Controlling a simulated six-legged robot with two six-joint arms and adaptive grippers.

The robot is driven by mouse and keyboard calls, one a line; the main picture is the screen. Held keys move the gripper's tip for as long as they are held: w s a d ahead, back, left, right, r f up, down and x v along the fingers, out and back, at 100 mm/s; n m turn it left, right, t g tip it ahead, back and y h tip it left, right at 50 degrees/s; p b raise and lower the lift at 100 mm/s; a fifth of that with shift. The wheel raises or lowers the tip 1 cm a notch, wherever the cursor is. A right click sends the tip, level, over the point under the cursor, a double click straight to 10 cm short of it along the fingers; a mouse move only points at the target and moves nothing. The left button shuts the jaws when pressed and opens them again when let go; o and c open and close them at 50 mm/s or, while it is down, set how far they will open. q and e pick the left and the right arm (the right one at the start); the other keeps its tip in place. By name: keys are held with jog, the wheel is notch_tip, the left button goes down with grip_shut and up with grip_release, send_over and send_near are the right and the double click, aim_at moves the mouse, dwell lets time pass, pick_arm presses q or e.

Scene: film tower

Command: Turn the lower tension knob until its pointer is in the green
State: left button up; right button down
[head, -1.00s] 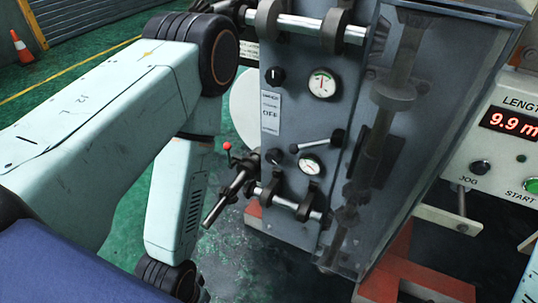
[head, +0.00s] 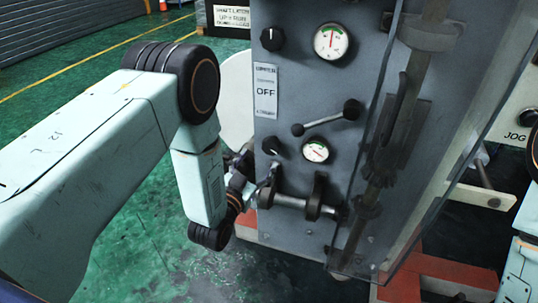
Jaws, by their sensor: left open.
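The lower tension knob (head: 273,146) is a small black knob with a pale pointer line, low on the left of the grey panel (head: 348,86). The small round gauge (head: 316,150) to its right has a white face with a green part near the top; its needle is too small to read surely. My left gripper (head: 268,176) is open, just below and left of the lower knob, in front of the panel. It appears apart from the knob, with nothing in it. Its fingers are small and dark, partly lost against the roller behind. My right gripper is out of view.
An upper knob (head: 272,39) and gauge (head: 331,41) sit above. A ball-ended lever (head: 326,118) crosses just over the lower gauge. A roller bar (head: 292,201) juts out below the knob. A clear guard (head: 440,130) stands to the right. Green floor lies open at lower left.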

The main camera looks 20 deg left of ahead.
aim_at(269, 148)
pick_arm(q)
jog(key=w+b, duration=0.1)
jog(key=w, duration=0.2)
jog(key=w+d+b, duration=0.1)
jog(key=w, duration=0.2)
jog(key=shift+w+d, duration=0.15)
jog(key=shift+w, duration=0.2)
jog(key=shift+w+d+r+b, duration=0.2)
jog(key=shift+w+b, duration=0.1)
jog(key=shift+w, duration=0.2)
jog(key=shift+a, duration=0.15)
jog(key=c, duration=1.2)
jog(key=shift+o, duration=0.2)
